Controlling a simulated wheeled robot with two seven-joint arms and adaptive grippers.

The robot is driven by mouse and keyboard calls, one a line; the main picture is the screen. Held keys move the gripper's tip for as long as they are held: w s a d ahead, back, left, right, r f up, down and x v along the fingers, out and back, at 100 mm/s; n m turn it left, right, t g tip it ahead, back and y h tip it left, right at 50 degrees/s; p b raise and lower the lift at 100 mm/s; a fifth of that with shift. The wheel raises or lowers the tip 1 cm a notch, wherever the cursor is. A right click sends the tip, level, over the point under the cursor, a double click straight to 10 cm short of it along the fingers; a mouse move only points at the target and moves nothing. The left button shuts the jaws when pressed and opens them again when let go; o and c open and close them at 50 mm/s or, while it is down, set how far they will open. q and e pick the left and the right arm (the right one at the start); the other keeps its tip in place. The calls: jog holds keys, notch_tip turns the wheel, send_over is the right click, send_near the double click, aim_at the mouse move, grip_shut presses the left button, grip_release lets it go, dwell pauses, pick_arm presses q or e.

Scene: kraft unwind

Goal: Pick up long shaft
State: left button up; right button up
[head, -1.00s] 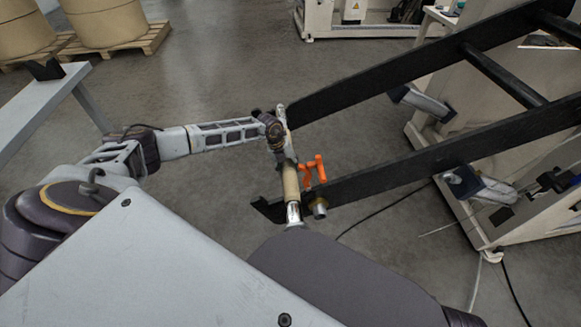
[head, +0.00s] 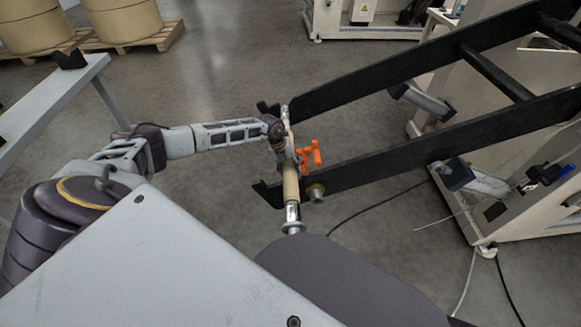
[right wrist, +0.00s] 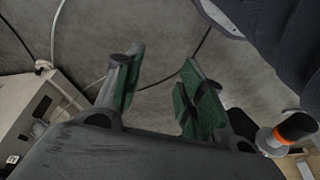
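The long shaft (head: 291,185), a tan core with bright metal ends, lies across the tips of two black arms in the head view. Its near metal end sticks out past the lower black arm (head: 380,170). My left gripper (head: 277,135) is at the far part of the shaft, touching or very close to it. Its fingers are hidden, so I cannot tell whether it grips. My right gripper (right wrist: 158,92) shows in the right wrist view with its green-padded fingers apart and nothing between them. I cannot make it out in the head view.
The upper black arm (head: 400,70) runs to a pale machine (head: 530,190) at right. An orange handle (head: 311,154) stands beside the shaft. A grey bench (head: 45,105) is at left. Large rolls (head: 122,22) on pallets stand behind. Cables lie on the open floor.

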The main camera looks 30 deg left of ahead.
pick_arm(q)
jog(key=shift+w+r, duration=0.1)
jog(key=shift+r, duration=0.1)
dwell(0.6)
jog(key=shift+r, duration=0.1)
